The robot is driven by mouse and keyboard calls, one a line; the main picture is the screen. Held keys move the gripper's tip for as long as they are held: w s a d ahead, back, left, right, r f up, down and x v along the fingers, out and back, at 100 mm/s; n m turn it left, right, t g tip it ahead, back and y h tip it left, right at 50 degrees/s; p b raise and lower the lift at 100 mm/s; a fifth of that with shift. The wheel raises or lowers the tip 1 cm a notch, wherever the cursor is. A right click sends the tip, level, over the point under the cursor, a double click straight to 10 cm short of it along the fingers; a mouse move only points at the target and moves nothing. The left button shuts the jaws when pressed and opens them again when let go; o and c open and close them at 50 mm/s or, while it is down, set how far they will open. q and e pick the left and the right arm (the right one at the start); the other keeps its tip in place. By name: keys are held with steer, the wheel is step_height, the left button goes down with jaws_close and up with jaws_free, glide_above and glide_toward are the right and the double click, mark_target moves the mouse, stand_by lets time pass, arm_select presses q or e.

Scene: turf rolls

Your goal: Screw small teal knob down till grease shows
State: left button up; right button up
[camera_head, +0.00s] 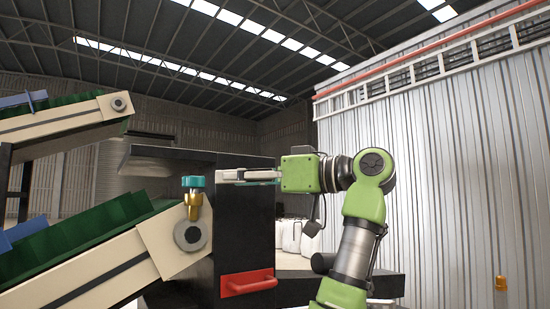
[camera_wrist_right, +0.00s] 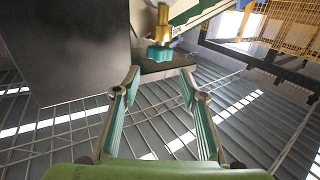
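The small teal knob (camera_head: 194,182) sits on top of a brass grease fitting (camera_head: 194,206) at the end of the lower cream conveyor frame. It also shows in the right wrist view (camera_wrist_right: 160,55), ahead of the fingers, with its brass body (camera_wrist_right: 162,22) beyond. My right gripper (camera_head: 222,175) points left toward the knob, a short gap away and at about its height. In the right wrist view its two teal-padded fingers (camera_wrist_right: 158,83) are spread apart with nothing between them. I cannot see any grease. My left gripper is in neither view.
A black machine housing (camera_head: 245,225) with a red handle (camera_head: 248,281) stands just right of the knob, behind my right gripper. Another cream conveyor (camera_head: 60,118) runs above the lower one (camera_head: 110,268). White containers (camera_head: 300,236) stand behind my arm.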

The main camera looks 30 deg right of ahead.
arm_select(q)
steer(key=shift+p, duration=0.4)
arm_select(e)
steer(key=s+d+r+m+t+h, duration=0.1)
steer(key=s+d+r+t+h, duration=0.1)
steer(key=s+d+r, duration=0.2)
step_height(320, 180, up, 2)
steer(key=shift+s+r+t, duration=0.15)
steer(key=shift+s+t, duration=0.25)
steer(key=shift+s, duration=0.85)
steer(key=shift+o, duration=0.3)
steer(key=shift+d, duration=0.1)
